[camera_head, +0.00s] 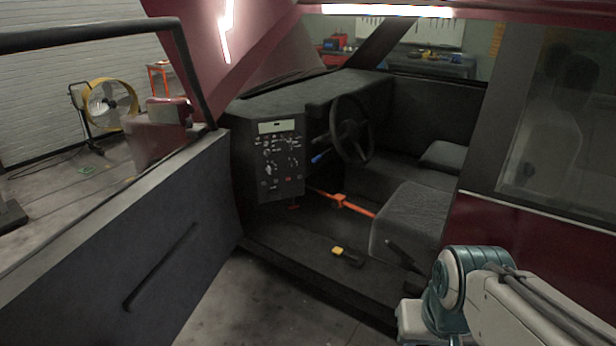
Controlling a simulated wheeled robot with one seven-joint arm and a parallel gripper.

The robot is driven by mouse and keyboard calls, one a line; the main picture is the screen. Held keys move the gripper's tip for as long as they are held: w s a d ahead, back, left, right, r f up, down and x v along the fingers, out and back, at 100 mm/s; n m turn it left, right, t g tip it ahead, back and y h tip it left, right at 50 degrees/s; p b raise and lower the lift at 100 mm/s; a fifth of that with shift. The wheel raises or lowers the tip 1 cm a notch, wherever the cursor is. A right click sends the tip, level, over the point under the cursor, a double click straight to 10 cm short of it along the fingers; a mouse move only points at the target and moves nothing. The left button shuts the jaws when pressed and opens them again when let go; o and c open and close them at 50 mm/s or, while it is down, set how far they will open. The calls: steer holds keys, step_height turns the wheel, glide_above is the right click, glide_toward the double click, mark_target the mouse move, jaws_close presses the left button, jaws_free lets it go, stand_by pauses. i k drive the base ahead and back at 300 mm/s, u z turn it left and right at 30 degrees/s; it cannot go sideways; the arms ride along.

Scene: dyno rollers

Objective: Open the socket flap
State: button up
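A dark control panel (279,165) with a pale display and many small knobs and fittings faces me at the left end of the dashboard, inside the open car. I cannot make out which of its small parts is the socket flap, or whether a flap there is open or shut. My arm shows at the bottom right, well to the right of the panel and apart from it.
The open car door (150,235) stands at left. The steering wheel (352,130) and seat (412,218) are right of the panel. An orange bar (340,201) crosses the footwell. A yellow-and-black object (347,256) lies on the car floor. Bare floor shows below.

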mark_target(275, 195)
steer(key=u, duration=0.2)
steer(key=i, duration=1.85)
steer(key=u, duration=0.9)
steer(key=i, duration=0.8)
steer(key=u, duration=0.25)
